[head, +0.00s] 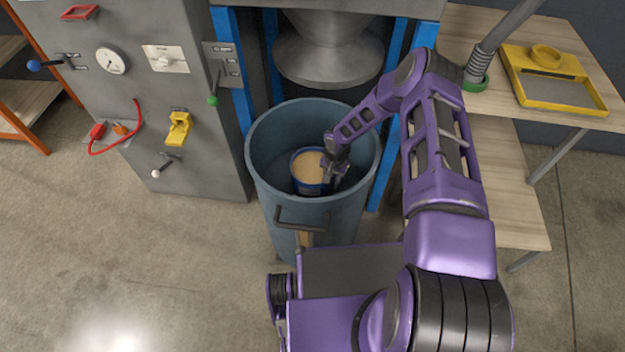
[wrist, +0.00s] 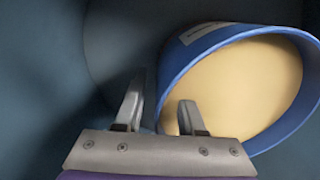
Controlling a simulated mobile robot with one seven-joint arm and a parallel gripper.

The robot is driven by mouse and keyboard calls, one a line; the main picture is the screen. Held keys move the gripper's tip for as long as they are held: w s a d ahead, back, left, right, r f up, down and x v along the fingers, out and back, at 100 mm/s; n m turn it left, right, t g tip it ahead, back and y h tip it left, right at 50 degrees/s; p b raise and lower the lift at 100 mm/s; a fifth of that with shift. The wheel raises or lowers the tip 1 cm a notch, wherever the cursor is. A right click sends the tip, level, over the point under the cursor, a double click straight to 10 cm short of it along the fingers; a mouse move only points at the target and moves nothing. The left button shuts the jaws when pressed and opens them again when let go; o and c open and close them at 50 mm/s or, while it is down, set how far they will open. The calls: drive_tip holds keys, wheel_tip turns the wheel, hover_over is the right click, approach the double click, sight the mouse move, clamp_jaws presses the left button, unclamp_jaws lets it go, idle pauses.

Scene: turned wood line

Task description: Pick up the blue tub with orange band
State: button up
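A blue tub (head: 308,189) with pale tan contents is down inside a large blue-grey drum (head: 270,205). In the wrist view the tub (wrist: 208,43) fills the right side, with a white label on its outer wall. No orange band shows in either view. My gripper (head: 328,172) reaches down into the drum at the tub's right side. In the wrist view my gripper (wrist: 160,112) is open, with the tub's rim between its fingers. The left finger is outside the rim and the right finger is over the tan contents. The tub's underside is hidden.
A metal cone hopper (head: 328,58) hangs just above and behind the drum, between blue posts (head: 233,75). A grey control cabinet (head: 190,90) stands at left. A wooden table (head: 560,50) with a yellow tray (head: 553,80) is at right. The floor at left is clear.

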drive_tip(key=shift+f, duration=0.75)
clamp_jaws()
drive_tip(key=shift+w+r, duration=0.1)
idle(0.8)
